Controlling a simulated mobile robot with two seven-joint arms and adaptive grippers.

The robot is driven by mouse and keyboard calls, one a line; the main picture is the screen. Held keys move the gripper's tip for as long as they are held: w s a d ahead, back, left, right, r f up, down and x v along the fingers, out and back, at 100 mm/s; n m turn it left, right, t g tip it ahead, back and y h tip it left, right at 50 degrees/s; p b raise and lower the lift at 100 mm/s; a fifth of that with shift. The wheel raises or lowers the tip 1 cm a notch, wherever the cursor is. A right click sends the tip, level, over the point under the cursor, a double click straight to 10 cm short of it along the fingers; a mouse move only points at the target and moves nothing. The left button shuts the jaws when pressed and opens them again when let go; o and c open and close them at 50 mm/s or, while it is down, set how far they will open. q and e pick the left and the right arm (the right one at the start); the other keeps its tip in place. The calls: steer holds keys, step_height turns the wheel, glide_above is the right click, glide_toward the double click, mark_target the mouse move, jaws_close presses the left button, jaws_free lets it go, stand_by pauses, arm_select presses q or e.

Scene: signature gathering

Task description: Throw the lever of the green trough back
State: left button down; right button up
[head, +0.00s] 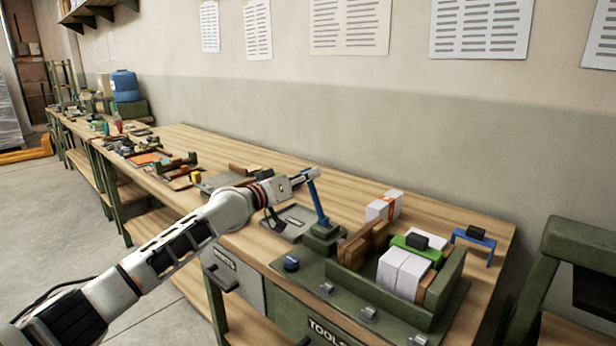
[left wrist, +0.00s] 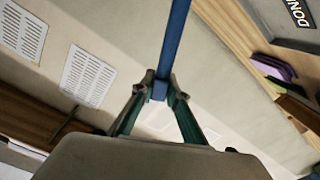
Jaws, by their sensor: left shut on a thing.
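The green trough (head: 437,302) sits on the bench at the right in the head view, with paper blocks (head: 403,270) and wooden pieces in it. A blue lever (head: 318,203) rises from a green block (head: 323,236) at its left end. The lever is steep, its top tilted a little left. My left gripper (head: 310,176) is shut on the lever near its top. In the left wrist view the two fingers (left wrist: 158,90) close on the blue bar (left wrist: 174,40) from both sides. My right gripper is not in view.
A grey tray (head: 292,220) lies below my left wrist. The bench (head: 205,141) has bare wood along the wall.

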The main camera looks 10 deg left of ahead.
arm_select(q)
steer(key=c, duration=2)
jaws_free()
steer(key=shift+w+a, duration=0.1)
steer(key=shift+a, duration=0.1)
steer(key=shift+o, duration=0.2)
steer(key=shift+s+a+f, duration=0.15)
steer(key=shift+s+a, duration=0.1)
steer(key=shift+s, duration=0.3)
steer(key=v, duration=1.1)
